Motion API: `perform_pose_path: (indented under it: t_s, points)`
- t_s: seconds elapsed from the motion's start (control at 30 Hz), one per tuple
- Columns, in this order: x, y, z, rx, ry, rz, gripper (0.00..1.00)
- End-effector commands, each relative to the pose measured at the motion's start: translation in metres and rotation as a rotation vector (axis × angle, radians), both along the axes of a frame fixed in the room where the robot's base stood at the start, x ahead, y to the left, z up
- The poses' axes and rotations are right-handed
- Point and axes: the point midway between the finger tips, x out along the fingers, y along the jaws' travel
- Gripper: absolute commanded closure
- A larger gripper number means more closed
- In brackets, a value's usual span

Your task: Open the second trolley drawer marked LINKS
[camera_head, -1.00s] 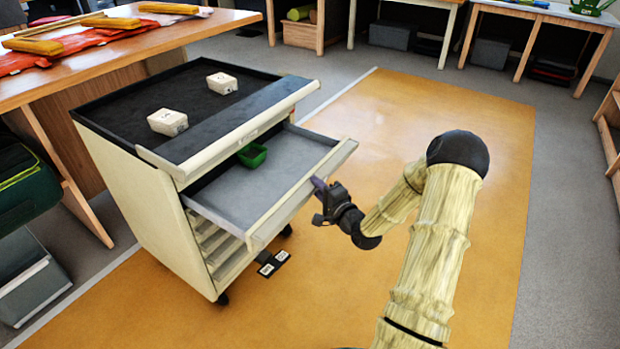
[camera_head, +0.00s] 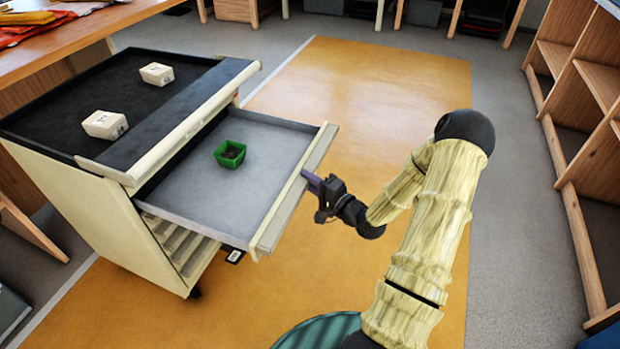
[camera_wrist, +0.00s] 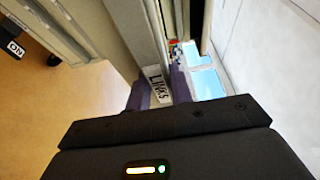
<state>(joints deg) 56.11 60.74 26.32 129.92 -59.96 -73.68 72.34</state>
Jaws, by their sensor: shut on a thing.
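The trolley (camera_head: 150,225) stands at the left in the head view. One of its upper drawers (camera_head: 188,203) is pulled far out, with a grey floor and a pale front. The LINKS label (camera_wrist: 157,84) shows close up in the wrist view, on the drawer front between my fingers. My gripper (camera_head: 312,183) is at the outer face of that front and shut on its edge or handle; the exact grip is partly hidden. In the wrist view my purple fingers (camera_wrist: 180,82) lie either side of the front. A green bin (camera_head: 230,153) with dark small contents sits in the drawer.
Two white boxes (camera_head: 157,74) (camera_head: 105,124) stand on the trolley's dark top. A wooden table (camera_head: 70,45) is behind left. Wooden shelves (camera_head: 575,95) stand at the right. The orange floor (camera_head: 370,85) beyond my arm is clear.

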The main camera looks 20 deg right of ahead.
Motion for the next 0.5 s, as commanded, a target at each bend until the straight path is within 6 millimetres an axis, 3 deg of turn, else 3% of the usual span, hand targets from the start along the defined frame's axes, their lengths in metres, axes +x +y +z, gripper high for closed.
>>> perform_pose_path:
  t_s: [0.2,0.23,0.3,0.5]
  points:
    - [-0.0019,-0.0004,-0.0063,-0.003,0.016,0.000,1.00]
    - [-0.0020,-0.0005,-0.0064,-0.003,0.016,-0.001,0.72]
    - [-0.0019,-0.0005,-0.0060,-0.003,0.015,-0.001,0.60]
    - [-0.0010,-0.0004,-0.0032,-0.002,0.009,-0.001,0.60]
